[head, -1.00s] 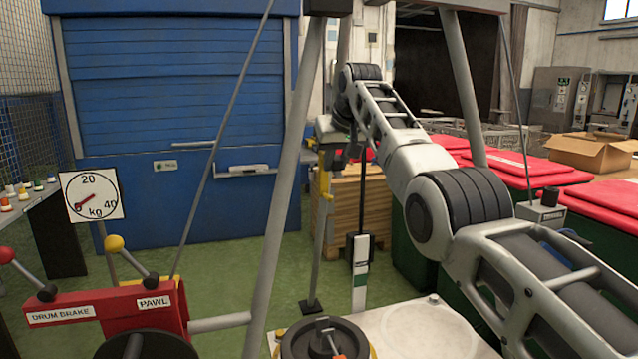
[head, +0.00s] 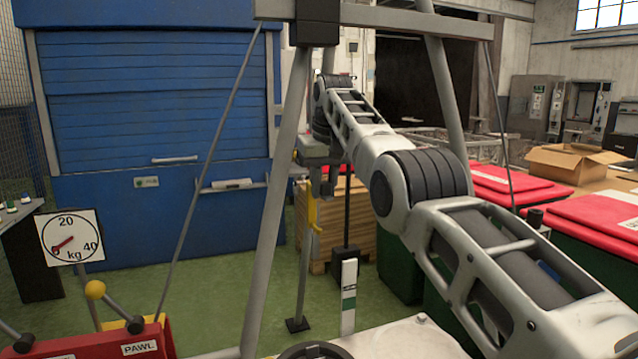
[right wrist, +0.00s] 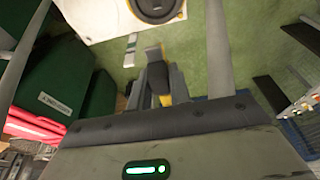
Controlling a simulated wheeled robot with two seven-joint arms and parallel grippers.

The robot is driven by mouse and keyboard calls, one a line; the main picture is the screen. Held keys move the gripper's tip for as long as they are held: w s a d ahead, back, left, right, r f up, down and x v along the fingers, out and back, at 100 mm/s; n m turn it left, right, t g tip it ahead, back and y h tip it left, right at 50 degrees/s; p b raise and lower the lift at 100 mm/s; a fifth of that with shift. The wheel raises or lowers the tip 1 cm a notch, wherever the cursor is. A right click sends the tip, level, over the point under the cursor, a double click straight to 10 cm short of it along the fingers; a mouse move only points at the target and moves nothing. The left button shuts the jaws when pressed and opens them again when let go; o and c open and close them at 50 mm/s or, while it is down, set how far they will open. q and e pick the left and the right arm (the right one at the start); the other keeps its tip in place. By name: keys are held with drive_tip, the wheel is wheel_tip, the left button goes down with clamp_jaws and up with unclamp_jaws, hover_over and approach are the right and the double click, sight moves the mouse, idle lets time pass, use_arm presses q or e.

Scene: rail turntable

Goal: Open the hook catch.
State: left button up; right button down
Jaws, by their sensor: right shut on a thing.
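The hook catch shows as a yellow bar (head: 312,212) on a thin grey post in the middle of the head view. My right gripper (head: 322,188) reaches it from above, pointing down at the yellow bar's upper end. In the right wrist view the fingers (right wrist: 154,88) are close together, with a bit of yellow (right wrist: 165,100) between or just behind them. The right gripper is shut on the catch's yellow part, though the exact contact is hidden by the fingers. My left gripper is in no view.
Grey frame legs (head: 272,205) stand left of the catch. A white-and-green marker post (head: 348,297) and a wooden crate stack (head: 355,215) are close by. A kg dial (head: 70,237) and red lever box (head: 125,346) are at left. Red-lidded bins (head: 590,212) stand at right.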

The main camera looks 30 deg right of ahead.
drive_tip(key=c, duration=1.3)
unclamp_jaws()
drive_tip(key=shift+f, duration=0.1)
drive_tip(key=shift+r, duration=0.25)
use_arm(q)
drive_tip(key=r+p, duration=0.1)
drive_tip(key=p, duration=0.1)
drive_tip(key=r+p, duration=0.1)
drive_tip(key=p, duration=0.2)
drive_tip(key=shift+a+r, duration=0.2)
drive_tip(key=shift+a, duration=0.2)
use_arm(e)
drive_tip(key=v, duration=1.5)
drive_tip(key=shift+s+r, duration=0.1)
drive_tip(key=shift+r, duration=0.15)
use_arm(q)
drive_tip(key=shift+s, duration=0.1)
